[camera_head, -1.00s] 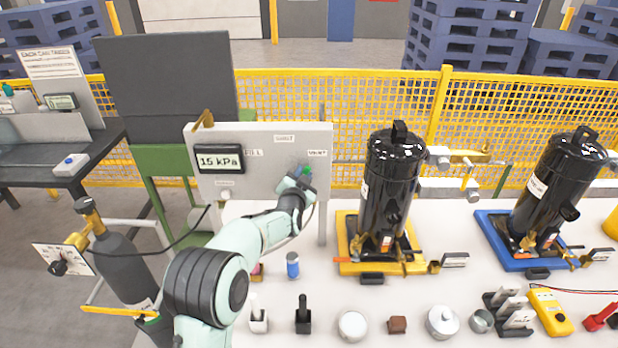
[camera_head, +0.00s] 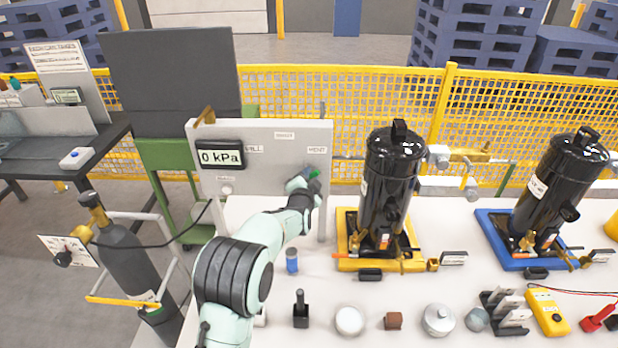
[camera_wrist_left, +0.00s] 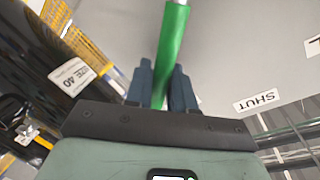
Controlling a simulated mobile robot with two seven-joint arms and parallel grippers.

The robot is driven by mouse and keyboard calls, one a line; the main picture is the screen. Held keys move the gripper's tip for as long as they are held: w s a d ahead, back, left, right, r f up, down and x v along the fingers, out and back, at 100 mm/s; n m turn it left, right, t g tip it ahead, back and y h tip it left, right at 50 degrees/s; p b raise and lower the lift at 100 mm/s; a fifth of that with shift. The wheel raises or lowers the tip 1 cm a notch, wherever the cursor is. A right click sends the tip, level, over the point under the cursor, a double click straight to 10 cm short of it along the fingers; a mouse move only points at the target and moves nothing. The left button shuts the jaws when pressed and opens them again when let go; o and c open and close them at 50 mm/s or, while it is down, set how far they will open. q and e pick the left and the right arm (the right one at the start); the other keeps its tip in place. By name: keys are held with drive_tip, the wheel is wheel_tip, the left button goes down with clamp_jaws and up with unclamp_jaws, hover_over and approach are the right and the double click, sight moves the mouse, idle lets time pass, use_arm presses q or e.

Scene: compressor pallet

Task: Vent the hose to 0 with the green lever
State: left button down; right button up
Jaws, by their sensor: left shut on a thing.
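The green lever (camera_head: 314,173) is at the right side of the grey panel (camera_head: 262,183), below the VENT label (camera_head: 317,150). In the left wrist view the lever (camera_wrist_left: 175,45) runs as a green bar down between the two dark fingers. My left gripper (camera_head: 309,181) is shut on the lever. In the left wrist view its fingers (camera_wrist_left: 160,85) sit on both sides of the bar. The panel display (camera_head: 220,156) reads 0 kPa. My right gripper is not in view.
A black compressor on a yellow tray (camera_head: 345,264) stands right of the panel, another on a blue tray (camera_head: 492,242). Small parts, including a blue cylinder (camera_head: 292,260), line the white table's front. A gas cylinder (camera_head: 130,262) with a hose stands left.

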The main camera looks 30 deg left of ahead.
use_arm(q)
drive_tip(key=c, duration=1.1)
unclamp_jaws()
drive_tip(key=b+v, duration=0.1)
drive_tip(key=v, duration=1.2)
drive_tip(key=shift+s+d, duration=0.2)
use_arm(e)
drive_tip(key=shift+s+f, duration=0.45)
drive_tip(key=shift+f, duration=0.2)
